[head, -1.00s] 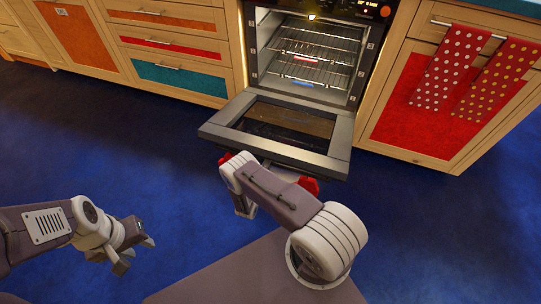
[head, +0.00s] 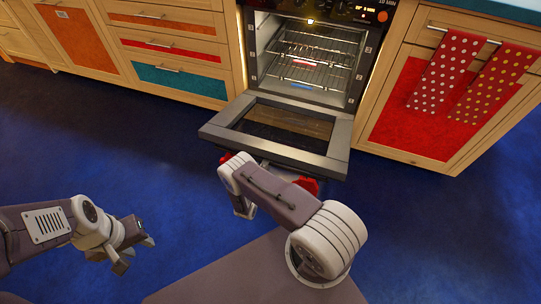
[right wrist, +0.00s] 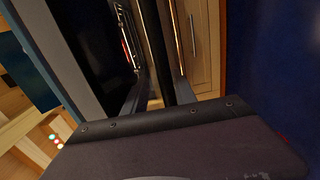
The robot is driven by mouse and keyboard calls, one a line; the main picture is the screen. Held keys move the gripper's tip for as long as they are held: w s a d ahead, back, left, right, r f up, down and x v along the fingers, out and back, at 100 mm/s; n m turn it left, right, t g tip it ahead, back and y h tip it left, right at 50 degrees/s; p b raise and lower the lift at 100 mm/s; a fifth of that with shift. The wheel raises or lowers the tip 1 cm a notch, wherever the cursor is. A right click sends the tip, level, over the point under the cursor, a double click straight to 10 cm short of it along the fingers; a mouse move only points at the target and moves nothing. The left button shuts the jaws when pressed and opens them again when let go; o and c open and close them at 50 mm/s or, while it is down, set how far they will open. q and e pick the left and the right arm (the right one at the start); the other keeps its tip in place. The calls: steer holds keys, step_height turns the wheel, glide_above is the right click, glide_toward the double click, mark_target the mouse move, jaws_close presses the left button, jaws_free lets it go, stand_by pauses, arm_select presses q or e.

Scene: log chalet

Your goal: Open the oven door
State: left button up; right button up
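The oven (head: 313,66) shows its lit inside and wire racks in the head view. Its door (head: 338,150) is swung down toward me, close to level, with a dark glass pane. My right arm reaches to the door's front edge, where its gripper is hidden. In the right wrist view, the gripper body fills the bottom, and a dark bar (right wrist: 156,50), apparently the door handle, runs up from it beside the door's glass. I cannot make out whether the fingers close on it. My left gripper (head: 135,254) is open and empty above the floor, away from the oven.
Wooden drawers with coloured fronts (head: 176,80) stand left of the oven. A cabinet with a red panel (head: 412,120) stands right of it, with two dotted red towels (head: 447,74) on its rail. The blue floor (head: 120,150) is clear in front of the drawers.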

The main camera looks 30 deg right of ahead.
steer(key=p+v, duration=0.2)
steer(key=v, duration=0.6)
steer(key=shift+p, duration=0.3)
steer(key=shift+s+a, duration=0.15)
steer(key=v, duration=1)
steer(key=shift+s+a, duration=0.15)
steer(key=shift+a, duration=0.05)
steer(key=shift+r+p, duration=0.15)
steer(key=shift+p, duration=0.15)
